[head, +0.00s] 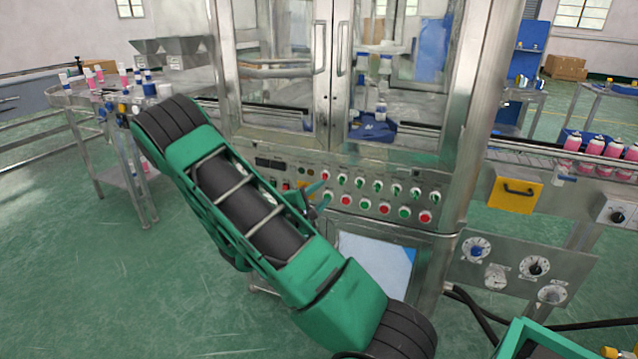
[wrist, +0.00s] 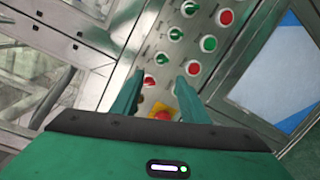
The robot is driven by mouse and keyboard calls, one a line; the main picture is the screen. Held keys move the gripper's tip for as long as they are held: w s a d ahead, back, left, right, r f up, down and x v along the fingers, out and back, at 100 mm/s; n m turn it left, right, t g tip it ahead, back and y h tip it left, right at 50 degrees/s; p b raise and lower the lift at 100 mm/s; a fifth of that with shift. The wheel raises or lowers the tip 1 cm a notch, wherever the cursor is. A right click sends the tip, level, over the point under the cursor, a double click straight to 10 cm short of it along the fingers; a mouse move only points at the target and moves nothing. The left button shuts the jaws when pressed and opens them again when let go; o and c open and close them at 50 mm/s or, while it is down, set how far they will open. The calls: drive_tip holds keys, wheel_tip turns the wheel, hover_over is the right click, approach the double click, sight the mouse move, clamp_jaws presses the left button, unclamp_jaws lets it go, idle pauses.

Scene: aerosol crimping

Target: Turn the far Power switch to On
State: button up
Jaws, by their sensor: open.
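The control panel (head: 375,192) of the steel machine carries rows of red and green switches and buttons. Its labels are too small to read, so I cannot tell which one is the far Power switch. My gripper (head: 320,196) is at the panel's left part, its fingers apart and empty. In the wrist view, my gripper (wrist: 158,80) has a red switch (wrist: 149,80) between its fingertips and a yellow-and-red button (wrist: 162,113) deeper between the fingers. Whether a finger touches the panel is unclear. Green switches (wrist: 175,34) continue beyond the fingertips.
Glass doors (head: 275,70) with upright handles stand above the panel. A white-and-blue sheet or screen (head: 377,262) is below it. At right are a dial panel (head: 515,270), a yellow plate with a handle (head: 515,193) and a conveyor with pink cans (head: 594,147). Open green floor lies at left.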

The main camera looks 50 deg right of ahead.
sight(324, 177)
drive_tip(key=w+d+f+n+t, duration=0.1)
drive_tip(key=w+d+n+t, duration=0.1)
drive_tip(key=w+d, duration=0.5)
drive_tip(key=shift+w+d+n+t, duration=0.3)
drive_tip(key=shift+d+n, duration=0.25)
drive_tip(key=shift+n, duration=0.05)
clamp_jaws()
